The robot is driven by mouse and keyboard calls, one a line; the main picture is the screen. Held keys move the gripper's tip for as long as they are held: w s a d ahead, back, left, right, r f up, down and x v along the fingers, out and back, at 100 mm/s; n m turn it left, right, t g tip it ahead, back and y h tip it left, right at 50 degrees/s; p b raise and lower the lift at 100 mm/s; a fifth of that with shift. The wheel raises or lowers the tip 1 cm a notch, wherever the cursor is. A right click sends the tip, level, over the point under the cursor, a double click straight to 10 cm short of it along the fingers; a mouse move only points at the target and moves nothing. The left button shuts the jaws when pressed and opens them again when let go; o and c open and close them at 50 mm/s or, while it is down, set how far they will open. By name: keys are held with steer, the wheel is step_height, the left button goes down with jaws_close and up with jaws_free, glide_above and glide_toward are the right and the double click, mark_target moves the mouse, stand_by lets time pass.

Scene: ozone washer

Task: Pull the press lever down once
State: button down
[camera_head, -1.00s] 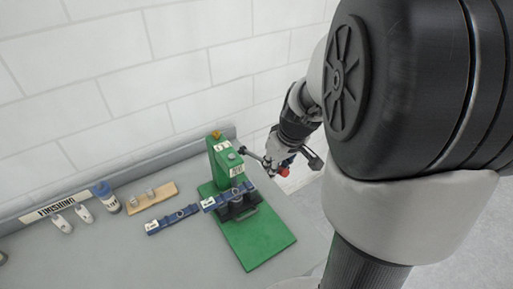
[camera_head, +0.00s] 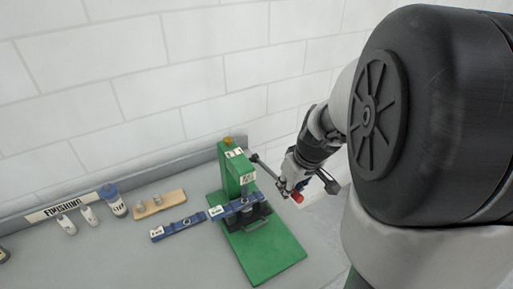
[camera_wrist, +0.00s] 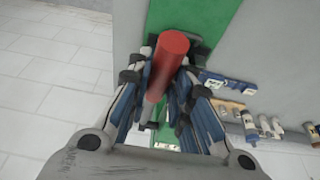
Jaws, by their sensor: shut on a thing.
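The green press (camera_head: 238,172) stands on the grey bench with its green base plate (camera_head: 268,250) in front. Its grey lever (camera_head: 267,170) leaves the right side of the press and slopes down to the right, ending in a red handle (camera_head: 298,197). My gripper (camera_head: 290,189) is at the lever's end, shut on the red handle. In the wrist view the red handle (camera_wrist: 167,62) sits between the two fingers of my gripper (camera_wrist: 163,92). A blue strip (camera_head: 238,206) lies in the press under its head. The exact finger contact is partly hidden.
A second blue strip (camera_head: 178,227) lies left of the press. A wooden block with small parts (camera_head: 160,204), a blue-capped bottle (camera_head: 115,204) and white bottles (camera_head: 90,216) stand further left by the FINISHING sign (camera_head: 65,207). A white wall is behind.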

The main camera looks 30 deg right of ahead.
steer(key=shift+s+f, duration=0.1)
steer(key=shift+f, duration=0.2)
step_height(320, 180, down, 3)
steer(key=shift+s+r+b, duration=0.15)
steer(key=shift+r+b, duration=0.05)
steer(key=shift+b, duration=1.05)
step_height(320, 180, down, 2)
steer(key=shift+f+b, duration=0.1)
steer(key=shift+b, duration=1)
steer(key=shift+r+p, duration=1.25)
steer(key=shift+r, duration=0.6)
